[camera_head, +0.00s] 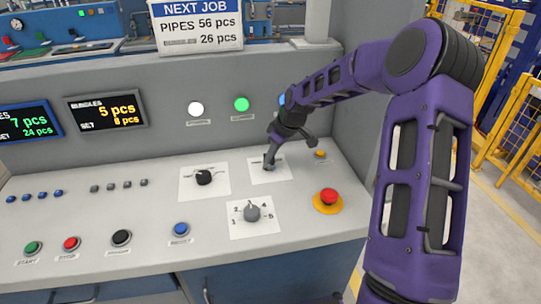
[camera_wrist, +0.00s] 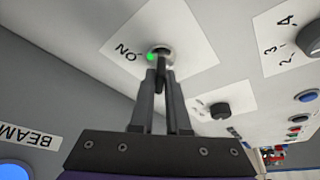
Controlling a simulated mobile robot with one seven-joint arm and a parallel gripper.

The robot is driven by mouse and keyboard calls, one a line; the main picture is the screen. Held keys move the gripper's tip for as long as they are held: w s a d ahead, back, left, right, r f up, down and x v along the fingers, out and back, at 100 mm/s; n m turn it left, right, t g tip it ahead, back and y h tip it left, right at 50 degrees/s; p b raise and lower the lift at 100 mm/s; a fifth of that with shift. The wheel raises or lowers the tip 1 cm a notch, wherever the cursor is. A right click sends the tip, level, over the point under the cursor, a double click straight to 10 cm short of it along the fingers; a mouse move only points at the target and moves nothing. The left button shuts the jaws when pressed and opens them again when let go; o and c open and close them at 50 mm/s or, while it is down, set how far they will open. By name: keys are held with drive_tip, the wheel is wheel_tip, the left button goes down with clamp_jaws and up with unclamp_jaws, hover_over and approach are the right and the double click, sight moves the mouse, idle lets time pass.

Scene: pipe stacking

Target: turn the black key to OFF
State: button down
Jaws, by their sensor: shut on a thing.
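The black key (camera_wrist: 162,77) sits in a round metal lock on a white label plate (camera_wrist: 185,25). The plate reads ON in the wrist view, and a small green dot shows beside the lock on the ON side. My gripper (camera_head: 268,166) is over this plate on the sloped panel in the head view, where its fingers hide the key. In the wrist view the two grey fingers are on either side of the key and shut on it. I cannot see an OFF mark.
A black selector knob (camera_head: 204,177) is left of the key plate, and a grey numbered dial (camera_head: 252,214) is below it. A red emergency button (camera_head: 328,197) and a small orange button (camera_head: 320,155) are to the right. White (camera_head: 196,109) and green (camera_head: 241,104) lamps are above.

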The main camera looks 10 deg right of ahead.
drive_tip(key=c, duration=0.9)
unclamp_jaws()
drive_tip(key=v, duration=1.7)
drive_tip(key=shift+r, duration=0.25)
drive_tip(key=shift+a, duration=0.1)
